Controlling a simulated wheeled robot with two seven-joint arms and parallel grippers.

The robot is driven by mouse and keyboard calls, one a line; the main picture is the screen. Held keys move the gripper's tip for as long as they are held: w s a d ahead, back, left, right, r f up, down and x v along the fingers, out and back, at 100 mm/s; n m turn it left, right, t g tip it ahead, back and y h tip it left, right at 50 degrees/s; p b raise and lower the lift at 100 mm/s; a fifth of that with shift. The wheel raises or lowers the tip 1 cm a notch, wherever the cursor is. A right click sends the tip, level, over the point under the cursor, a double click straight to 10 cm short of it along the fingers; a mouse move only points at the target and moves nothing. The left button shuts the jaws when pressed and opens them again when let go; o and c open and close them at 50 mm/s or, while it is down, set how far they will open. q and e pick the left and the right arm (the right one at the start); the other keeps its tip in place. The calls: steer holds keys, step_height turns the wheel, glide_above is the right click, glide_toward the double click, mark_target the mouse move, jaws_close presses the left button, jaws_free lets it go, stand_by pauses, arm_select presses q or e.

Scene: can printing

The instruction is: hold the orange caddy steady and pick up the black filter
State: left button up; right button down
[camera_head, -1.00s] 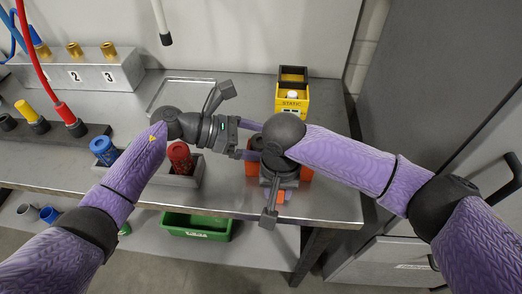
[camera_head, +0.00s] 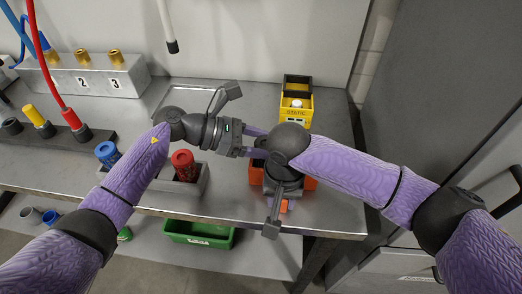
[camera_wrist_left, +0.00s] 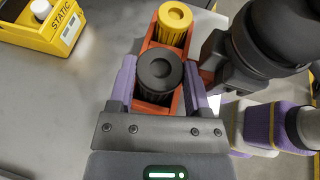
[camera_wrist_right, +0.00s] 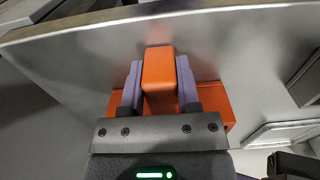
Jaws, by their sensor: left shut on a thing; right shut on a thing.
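The orange caddy (camera_head: 256,176) stands near the right front of the metal table, largely hidden by my right arm in the head view. My right gripper (camera_wrist_right: 159,85) is shut on its orange block-shaped grip (camera_wrist_right: 159,78). The black filter (camera_wrist_left: 159,72), a ribbed round cap, is at the caddy in the left wrist view, beside a yellow filter (camera_wrist_left: 174,22). My left gripper (camera_wrist_left: 160,88) is shut on the black filter, with one purple finger on each side. I cannot tell whether the filter's base is still seated. The black filter is hidden in the head view.
A yellow STATIC box (camera_head: 296,107) stands behind the caddy. A grey holder (camera_head: 190,192) with a red filter (camera_head: 185,165) is to the left, beside a blue one (camera_head: 107,154). A green bin (camera_head: 198,233) sits on the lower shelf. A grey cabinet (camera_head: 440,80) closes the right side.

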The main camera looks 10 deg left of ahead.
arm_select(q)
step_height(320, 180, up, 8)
steer(key=shift+r, duration=0.2)
arm_select(e)
steer(key=shift+c, duration=1.2)
jaws_free()
